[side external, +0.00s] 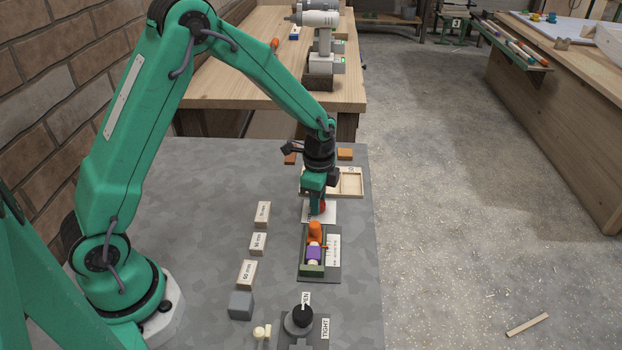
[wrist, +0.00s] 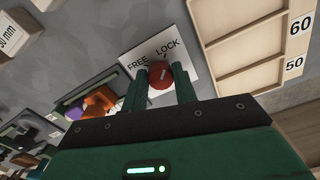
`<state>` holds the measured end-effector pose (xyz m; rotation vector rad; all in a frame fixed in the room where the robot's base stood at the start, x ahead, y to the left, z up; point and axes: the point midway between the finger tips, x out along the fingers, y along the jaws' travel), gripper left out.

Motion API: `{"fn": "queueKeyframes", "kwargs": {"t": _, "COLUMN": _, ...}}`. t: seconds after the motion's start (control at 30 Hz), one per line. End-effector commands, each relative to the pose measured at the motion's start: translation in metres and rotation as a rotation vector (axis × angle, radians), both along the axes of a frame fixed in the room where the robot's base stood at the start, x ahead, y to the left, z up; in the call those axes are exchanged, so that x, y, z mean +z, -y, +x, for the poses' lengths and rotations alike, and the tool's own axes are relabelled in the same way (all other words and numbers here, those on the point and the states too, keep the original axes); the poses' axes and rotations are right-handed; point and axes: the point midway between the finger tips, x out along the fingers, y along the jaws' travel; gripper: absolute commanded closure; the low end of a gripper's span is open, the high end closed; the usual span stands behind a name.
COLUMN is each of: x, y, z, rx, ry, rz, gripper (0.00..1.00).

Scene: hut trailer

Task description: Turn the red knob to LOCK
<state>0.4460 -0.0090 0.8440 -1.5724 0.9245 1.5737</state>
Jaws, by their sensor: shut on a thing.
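The red knob (wrist: 161,79) sits on a white plate (wrist: 187,57) printed FREE on the left and LOCK on the right. My gripper (wrist: 161,73) is shut on the knob, one green finger on each side. In the side external view my gripper (side external: 318,208) points down over the white plate (side external: 331,214), and the red knob (side external: 322,205) is mostly hidden by the fingers.
A wooden tray (side external: 360,194) marked 60 and 50 lies just behind the plate. Several labelled blocks (side external: 258,244) lie to the left. A black knob (side external: 299,318) is near the front.

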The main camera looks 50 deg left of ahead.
Motion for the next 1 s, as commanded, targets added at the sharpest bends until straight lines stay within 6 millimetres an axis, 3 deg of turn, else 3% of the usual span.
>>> {"fn": "queueKeyframes", "kwargs": {"t": 0.07, "x": 0.002, "y": 0.000, "z": 0.001, "rx": -0.002, "ry": 0.004, "rz": 0.000, "gripper": 0.95}}
{"fn": "queueKeyframes", "kwargs": {"t": 0.1, "x": 0.002, "y": 0.001, "z": 0.001, "rx": -0.002, "ry": 0.004, "rz": 0.000, "gripper": 0.64}}
{"fn": "queueKeyframes", "kwargs": {"t": 0.2, "x": 0.001, "y": 0.001, "z": 0.001, "rx": -0.001, "ry": 0.002, "rz": 0.000, "gripper": 0.50}}
{"fn": "queueKeyframes", "kwargs": {"t": 0.63, "x": 0.006, "y": 0.000, "z": 0.001, "rx": 0.000, "ry": 0.001, "rz": 0.000, "gripper": 0.50}}
{"fn": "queueKeyframes", "kwargs": {"t": 1.0, "x": 0.047, "y": 0.000, "z": 0.001, "rx": 0.000, "ry": 0.006, "rz": 0.000, "gripper": 0.50}}
